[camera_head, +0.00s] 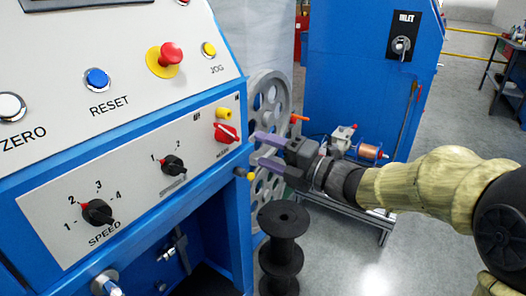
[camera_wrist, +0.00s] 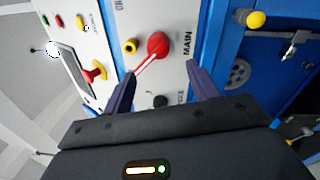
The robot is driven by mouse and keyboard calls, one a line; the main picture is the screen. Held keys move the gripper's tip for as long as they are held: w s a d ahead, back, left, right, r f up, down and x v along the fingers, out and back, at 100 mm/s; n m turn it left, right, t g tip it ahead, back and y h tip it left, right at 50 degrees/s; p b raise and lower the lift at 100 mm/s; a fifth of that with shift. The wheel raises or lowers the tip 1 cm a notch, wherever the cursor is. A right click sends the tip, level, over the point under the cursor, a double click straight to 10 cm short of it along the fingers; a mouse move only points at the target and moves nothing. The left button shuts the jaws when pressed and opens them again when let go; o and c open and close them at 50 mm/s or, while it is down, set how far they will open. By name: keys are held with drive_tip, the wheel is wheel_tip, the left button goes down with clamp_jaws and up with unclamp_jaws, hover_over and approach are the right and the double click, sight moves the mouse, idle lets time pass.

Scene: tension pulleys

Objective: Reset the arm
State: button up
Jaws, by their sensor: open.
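My gripper (camera_head: 257,149) is in front of the right end of the blue machine's control panel in the head view. Its two purple fingers are apart and nothing shows between them. In the wrist view my gripper (camera_wrist: 161,73) faces the panel. The red MAIN switch (camera_wrist: 158,44) lies just beyond the gap between the fingertips, apart from them. The red switch also shows in the head view (camera_head: 226,133), left of the fingertips. My arm reaches in from the right.
A black spool (camera_head: 284,222) stands below my gripper. A grey spoked wheel (camera_head: 270,95) is behind it. The panel holds a red emergency button (camera_head: 165,59), a blue RESET button (camera_head: 97,79) and black dials (camera_head: 97,212). A blue cabinet (camera_head: 350,75) stands behind. Open floor lies right.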

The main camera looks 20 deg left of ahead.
idle(0.3)
drive_tip(key=w+d+f+m+t+h, duration=0.65)
drive_tip(key=d+m, duration=0.35)
drive_tip(key=m, duration=0.2)
drive_tip(key=d+f+m+h, duration=0.8)
drive_tip(key=d+m, duration=0.2)
drive_tip(key=d, duration=0.3)
drive_tip(key=s+d+f+m+g+h, duration=0.1)
drive_tip(key=s+d+f+m+g, duration=0.25)
drive_tip(key=s+m, duration=0.2)
drive_tip(key=s+d+f+m+g+h, duration=0.1)
drive_tip(key=s+d+f+m+g, duration=0.1)
drive_tip(key=s+d+f+m, duration=0.35)
drive_tip(key=s+d+f+m+g+h, duration=0.2)
drive_tip(key=s+d+m, duration=0.1)
drive_tip(key=s, duration=0.4)
drive_tip(key=w+p+v, duration=0.2)
drive_tip(key=p+v, duration=1)
drive_tip(key=w+r+p+v, duration=0.1)
drive_tip(key=w+p+v, duration=0.2)
drive_tip(key=p+v, duration=0.9)
drive_tip(key=w+d+r+p+v, duration=0.1)
drive_tip(key=w+p+v, duration=0.2)
drive_tip(key=p+v, duration=0.9)
drive_tip(key=shift+a+r+p, duration=0.3)
drive_tip(key=shift+r+p, duration=0.05)
drive_tip(key=shift+p, duration=0.4)
